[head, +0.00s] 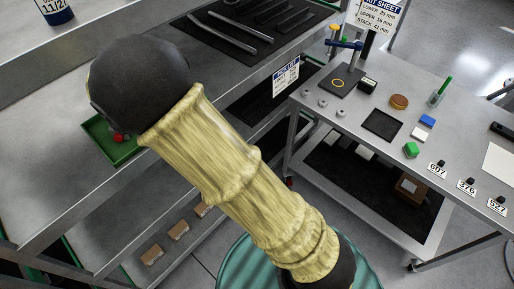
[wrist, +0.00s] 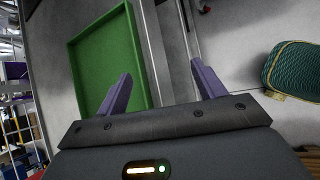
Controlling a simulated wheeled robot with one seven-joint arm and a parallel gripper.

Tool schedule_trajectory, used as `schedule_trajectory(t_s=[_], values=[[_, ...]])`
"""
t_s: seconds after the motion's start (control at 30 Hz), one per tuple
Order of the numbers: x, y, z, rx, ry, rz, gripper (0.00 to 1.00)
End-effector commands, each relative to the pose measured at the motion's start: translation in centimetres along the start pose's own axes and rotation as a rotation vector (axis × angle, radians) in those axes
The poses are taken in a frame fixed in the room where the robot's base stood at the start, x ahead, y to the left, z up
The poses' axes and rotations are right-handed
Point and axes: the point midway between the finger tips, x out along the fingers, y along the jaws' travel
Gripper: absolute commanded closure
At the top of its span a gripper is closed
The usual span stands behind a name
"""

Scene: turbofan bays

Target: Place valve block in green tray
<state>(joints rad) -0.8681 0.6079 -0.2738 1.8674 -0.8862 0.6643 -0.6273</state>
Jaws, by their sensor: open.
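The green tray (head: 97,129) sits on the grey bench at the left of the head view, partly hidden by my arm. A small red thing (head: 118,137) with a dark part shows at the tray, against my arm's edge; I cannot tell what it is. In the wrist view the tray (wrist: 100,55) fills the upper left, and its visible floor is bare. My gripper (wrist: 160,69) is open, with purple fingers apart and nothing seen between them. Its left finger overlaps the tray's near right part in the picture. I cannot identify the valve block in either view.
A second bench (head: 350,110) at the right holds a green block (head: 411,150), a blue block (head: 427,120), a brown disc (head: 399,101) and number cards. Brown boxes lie on the lower left shelf. A ribbed teal thing (wrist: 293,69) shows at the wrist view's right.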

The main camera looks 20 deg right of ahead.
Motion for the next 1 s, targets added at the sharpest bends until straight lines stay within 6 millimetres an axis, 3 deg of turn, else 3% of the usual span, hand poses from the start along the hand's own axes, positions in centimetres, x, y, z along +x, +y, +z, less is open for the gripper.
schedule_trajectory(t_s=[0.03,0.2,0.4,0.6,0.8,1.0], values=[[0.5,-1.9,2.2,0.13,0.037,-0.057,0.31],[0.9,-8.5,7.1,0.583,0.137,-0.233,0.31],[-0.4,-15.7,11.0,1.129,0.199,-0.403,0.31],[-2.5,-22.0,13.3,1.671,0.201,-0.53,0.31],[-3.7,-25.1,14.0,1.974,0.179,-0.583,0.31],[-3.8,-25.3,13.9,1.996,0.177,-0.588,0.31]])
